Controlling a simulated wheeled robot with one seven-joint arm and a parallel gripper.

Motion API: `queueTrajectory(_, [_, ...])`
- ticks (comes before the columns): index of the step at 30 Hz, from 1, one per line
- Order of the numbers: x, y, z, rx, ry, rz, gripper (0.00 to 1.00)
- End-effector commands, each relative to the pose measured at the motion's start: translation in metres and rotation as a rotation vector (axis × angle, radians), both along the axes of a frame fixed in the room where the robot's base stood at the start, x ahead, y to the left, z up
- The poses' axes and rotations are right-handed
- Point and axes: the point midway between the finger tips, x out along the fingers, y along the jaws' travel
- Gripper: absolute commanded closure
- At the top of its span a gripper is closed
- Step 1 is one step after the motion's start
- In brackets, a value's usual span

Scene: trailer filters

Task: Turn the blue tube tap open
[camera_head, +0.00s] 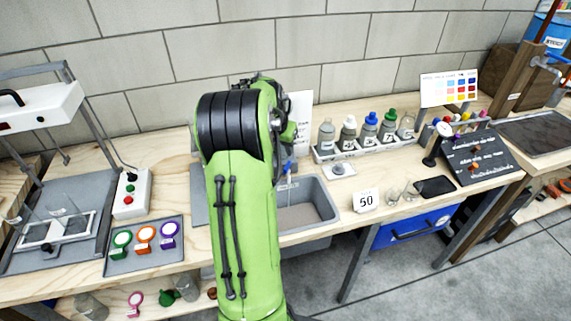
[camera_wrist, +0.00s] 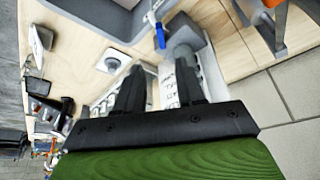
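The blue tap handle (camera_head: 287,168) shows in the head view just right of my green arm, above the back of the grey sink (camera_head: 318,190). In the wrist view the blue tap handle (camera_wrist: 160,36) is beyond my fingertips, near the top middle, on a pale fitting. My gripper (camera_wrist: 160,68) shows two black fingers spread apart with nothing between them. The fingers look apart from the tap. In the head view my arm hides the gripper and part of the tap area.
A rack of bottles (camera_head: 362,146), a white "50" card (camera_head: 366,200) and small glasses stand right of the sink. A tray with three coloured filters (camera_head: 144,246) and a switch box (camera_head: 131,192) lie to the left. A block wall (camera_head: 300,65) rises behind.

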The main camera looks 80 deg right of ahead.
Motion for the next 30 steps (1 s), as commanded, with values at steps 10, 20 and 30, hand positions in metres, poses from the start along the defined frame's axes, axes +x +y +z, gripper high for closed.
queueTrajectory(10, [-0.004,-0.033,-0.084,0.002,0.002,-0.001,0.62])
queueTrajectory(20, [-0.005,-0.044,-0.106,-0.002,0.001,0.001,0.62])
queueTrajectory(30, [-0.005,-0.044,-0.106,-0.001,0.0,0.001,0.92])
